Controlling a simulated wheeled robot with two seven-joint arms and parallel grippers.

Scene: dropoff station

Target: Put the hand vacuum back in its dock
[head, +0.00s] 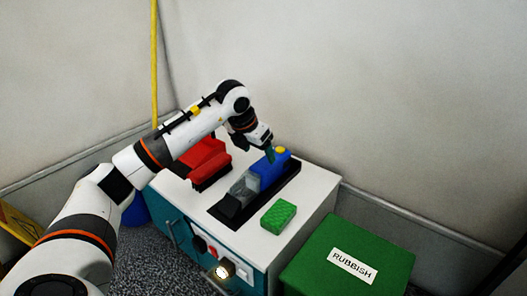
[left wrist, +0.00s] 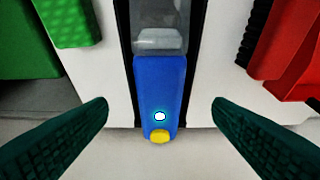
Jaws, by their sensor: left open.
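The hand vacuum (head: 268,172) has a blue body, a yellow end button and a clear grey front part. It lies lengthwise in a long black dock (head: 289,187) on top of the white-topped cabinet. In the left wrist view its blue body (left wrist: 158,85) lies between the dark dock sides (left wrist: 125,40), with a small lit spot near the yellow button. My left gripper (head: 270,154) is at the blue end of the vacuum. In the left wrist view its fingers (left wrist: 160,104) are open, one on each side of the blue end, with gaps. My right gripper is not in view.
A green sponge (head: 279,216) lies right of the dock on the cabinet top (head: 315,190). A red brush-like item (head: 207,160) with dark bristles is left of it. A green rubbish box (head: 315,257) stands beside the cabinet. The wall is close behind.

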